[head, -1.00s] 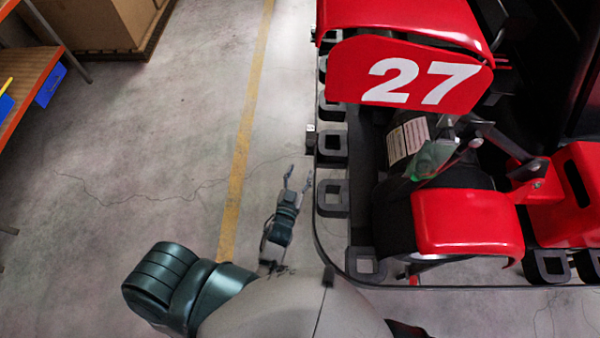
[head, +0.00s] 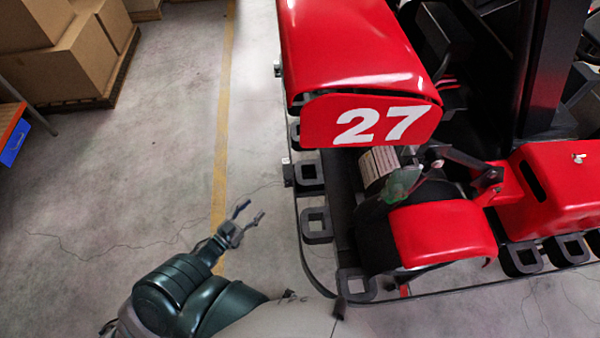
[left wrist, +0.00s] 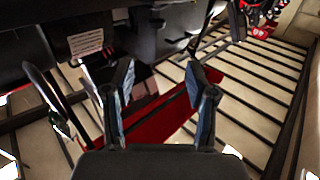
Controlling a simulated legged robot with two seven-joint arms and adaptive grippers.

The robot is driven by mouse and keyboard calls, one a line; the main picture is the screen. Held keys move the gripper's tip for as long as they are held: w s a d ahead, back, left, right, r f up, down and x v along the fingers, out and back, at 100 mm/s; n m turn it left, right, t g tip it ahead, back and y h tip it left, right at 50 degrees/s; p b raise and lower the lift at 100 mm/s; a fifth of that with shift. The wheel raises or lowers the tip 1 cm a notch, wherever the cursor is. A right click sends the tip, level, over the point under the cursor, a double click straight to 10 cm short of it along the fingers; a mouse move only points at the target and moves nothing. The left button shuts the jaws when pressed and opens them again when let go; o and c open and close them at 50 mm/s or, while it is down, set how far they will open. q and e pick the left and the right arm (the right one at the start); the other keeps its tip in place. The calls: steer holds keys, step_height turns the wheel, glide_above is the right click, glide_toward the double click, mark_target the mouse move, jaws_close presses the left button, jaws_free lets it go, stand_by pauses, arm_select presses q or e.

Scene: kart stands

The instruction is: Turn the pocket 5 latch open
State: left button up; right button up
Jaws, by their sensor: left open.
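The red kart with number 27 (head: 372,122) stands at the right of the head view. I cannot pick out a latch marked pocket 5. A small metal fitting (head: 578,158) sits on the red side pod (head: 550,195); I cannot tell whether it is that latch. My left gripper (head: 252,209) is open and empty over the floor, left of the kart's black edge rail and apart from it. In the left wrist view its two fingers (left wrist: 160,75) are spread with nothing between them. My right gripper is not in view.
Black square-holed blocks (head: 316,225) line the kart's edge. A red wheel cover (head: 440,233) and a dark post (head: 550,70) stand inward. Cardboard boxes (head: 60,70) on a pallet are far left. The floor with the yellow line (head: 221,130) is clear.

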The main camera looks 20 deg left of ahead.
arm_select(q)
glide_toward(287, 175)
steer(key=d, duration=0.1)
steer(key=x, duration=0.6)
steer(key=a+p+x, duration=0.1)
steer(key=x, duration=0.2)
steer(key=shift+w+f, duration=0.2)
steer(key=shift+w, duration=0.25)
steer(key=shift+d, duration=0.35)
steer(key=c, duration=1.1)
steer(key=shift+a, duration=0.1)
